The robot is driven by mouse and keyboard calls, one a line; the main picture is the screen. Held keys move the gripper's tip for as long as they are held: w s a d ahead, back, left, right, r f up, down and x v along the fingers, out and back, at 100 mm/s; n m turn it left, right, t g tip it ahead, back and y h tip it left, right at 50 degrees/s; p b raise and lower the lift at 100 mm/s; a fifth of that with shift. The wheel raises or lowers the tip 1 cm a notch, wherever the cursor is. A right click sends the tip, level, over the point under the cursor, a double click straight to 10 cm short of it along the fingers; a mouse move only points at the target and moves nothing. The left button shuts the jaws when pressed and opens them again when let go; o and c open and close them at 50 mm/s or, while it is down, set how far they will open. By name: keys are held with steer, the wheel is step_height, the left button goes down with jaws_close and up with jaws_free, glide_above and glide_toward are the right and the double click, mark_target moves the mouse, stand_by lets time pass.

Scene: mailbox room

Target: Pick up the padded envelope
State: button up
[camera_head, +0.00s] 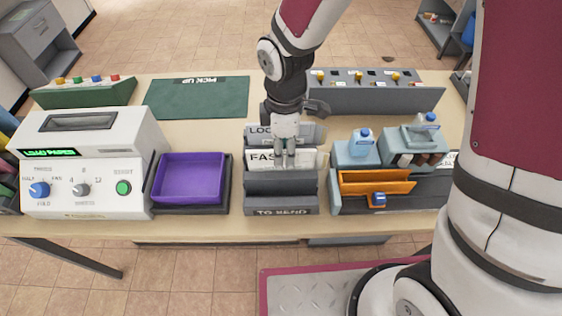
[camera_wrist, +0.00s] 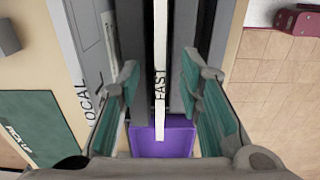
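I cannot make out a padded envelope for certain in either view. My gripper (camera_head: 285,158) points down over the grey upright sorter (camera_head: 281,205), whose panels read LOCAL, FAST and TO SEND. In the wrist view my gripper (camera_wrist: 159,66) is open, its teal-padded fingers apart on both sides of a thin white upright piece (camera_wrist: 160,50) marked FAST. This white piece also shows behind the fingers in the head view (camera_head: 262,160). I cannot tell whether it is a label panel or an envelope. Nothing is visibly gripped. The slot insides are mostly hidden.
A purple tray (camera_head: 190,178) stands left of the sorter, beside a white machine (camera_head: 85,165) with knobs. To the right is a grey organizer (camera_head: 345,205) with an orange piece (camera_head: 375,186) and bottles (camera_head: 361,142). A green PICK UP mat (camera_head: 197,98) lies clear behind.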

jaws_close()
